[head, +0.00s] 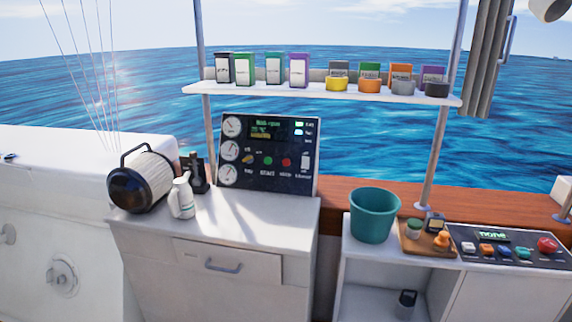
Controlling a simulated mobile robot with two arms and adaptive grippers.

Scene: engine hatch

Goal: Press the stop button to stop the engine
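The dark engine panel (290,182) stands upright at the back of the white counter, left of centre in the head view. It has round gauges on its left side and a lit display (268,128) with green and yellow text. A small red button (287,162), with a label below it that seems to read stop, sits right of a green button (268,161). A yellowish key-like knob (248,159) is left of the green one, and a pale switch (305,161) is at the right. Nothing covers the panel face. Neither of my grippers is in view.
A kettle-like cylinder (155,178) and a white jug (182,197) stand on the counter's left. A teal bucket (373,218), a wooden tray (412,244) and a second button panel (500,255) are at the right. A shelf (320,95) with boxes and tins hangs above.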

